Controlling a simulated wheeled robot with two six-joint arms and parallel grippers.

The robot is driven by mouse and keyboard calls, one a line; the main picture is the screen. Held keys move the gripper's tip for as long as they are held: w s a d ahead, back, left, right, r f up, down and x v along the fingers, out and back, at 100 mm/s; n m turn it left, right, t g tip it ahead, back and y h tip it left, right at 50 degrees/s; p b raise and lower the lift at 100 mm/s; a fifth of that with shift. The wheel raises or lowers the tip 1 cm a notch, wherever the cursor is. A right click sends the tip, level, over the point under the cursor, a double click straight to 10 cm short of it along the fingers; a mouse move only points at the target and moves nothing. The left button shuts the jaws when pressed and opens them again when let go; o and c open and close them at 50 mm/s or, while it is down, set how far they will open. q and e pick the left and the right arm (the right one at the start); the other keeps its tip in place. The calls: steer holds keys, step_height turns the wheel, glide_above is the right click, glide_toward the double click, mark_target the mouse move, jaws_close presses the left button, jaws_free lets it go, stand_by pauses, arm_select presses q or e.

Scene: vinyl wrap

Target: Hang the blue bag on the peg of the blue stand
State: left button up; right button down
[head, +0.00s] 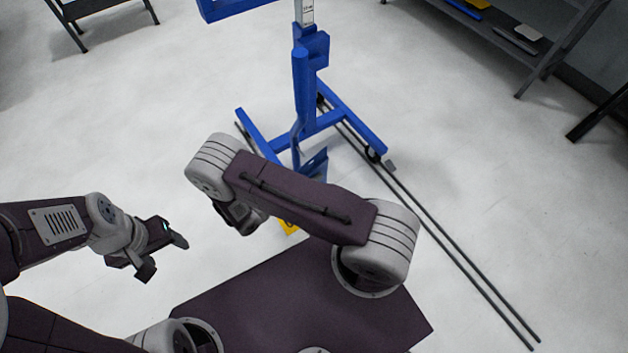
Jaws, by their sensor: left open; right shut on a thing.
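The blue stand (303,85) is upright in the upper middle of the head view, with a column and spread feet on the floor. Blue material that looks like the blue bag (316,161) shows just above my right arm's purple link, low in front of the column. The link hides most of it. My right gripper is folded under that link. Its dark wrist (241,216) shows, but the fingertips and their grip on the bag are hidden. My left gripper (165,256) is open and empty at the left, well away from the stand. I cannot make out the peg clearly.
Two long dark rods (450,240) lie on the floor from the stand to the lower right. A grey shelf (505,38) with small items is at the upper right. A dark table frame (80,12) is at the upper left. The floor left of the stand is clear.

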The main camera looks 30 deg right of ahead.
steer(key=w+b, duration=0.1)
steer(key=w, duration=0.3)
steer(key=shift+w+a, duration=0.15)
steer(key=shift+w, duration=0.2)
stand_by(0.9)
steer(key=shift+a+f+b, duration=0.1)
steer(key=shift+f+b, duration=0.5)
steer(key=shift+f, duration=0.15)
stand_by(0.4)
steer(key=c, duration=1.2)
jaws_free()
steer(key=shift+r, duration=0.1)
steer(key=shift+o, duration=0.2)
